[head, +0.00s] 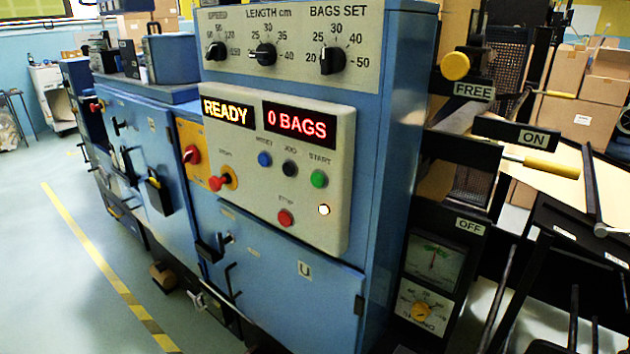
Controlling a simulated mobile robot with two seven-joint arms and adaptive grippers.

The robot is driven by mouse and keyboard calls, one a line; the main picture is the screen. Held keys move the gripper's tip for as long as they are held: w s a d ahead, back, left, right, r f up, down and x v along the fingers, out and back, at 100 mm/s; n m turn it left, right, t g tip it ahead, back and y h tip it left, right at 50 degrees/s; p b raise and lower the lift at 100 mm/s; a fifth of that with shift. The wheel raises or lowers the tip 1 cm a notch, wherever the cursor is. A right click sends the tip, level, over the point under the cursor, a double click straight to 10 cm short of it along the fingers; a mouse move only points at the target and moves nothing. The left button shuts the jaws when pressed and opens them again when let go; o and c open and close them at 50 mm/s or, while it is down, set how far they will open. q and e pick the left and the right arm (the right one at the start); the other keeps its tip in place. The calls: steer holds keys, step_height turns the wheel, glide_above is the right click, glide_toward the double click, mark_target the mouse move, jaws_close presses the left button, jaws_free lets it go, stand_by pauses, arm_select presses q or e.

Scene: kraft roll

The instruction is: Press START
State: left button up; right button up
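The green START button (319,179) sits on the right of the pale control panel (339,150), under the label START. The blue RESET button (265,159) and the dark JOG button (290,168) are to its left. A red STOP button (286,218) is below, with a lit white lamp (324,210) beside it. The left display (228,112) reads READY and the right display (299,122) reads 0 BAGS. Neither of my grippers shows in the head view.
Knobs for speed, length (264,54) and bags set (332,60) are above. A red mushroom button (219,182) is at the panel's left. A lever with a yellow handle (550,168) points to ON at the right. Floor (60,265) at left is clear.

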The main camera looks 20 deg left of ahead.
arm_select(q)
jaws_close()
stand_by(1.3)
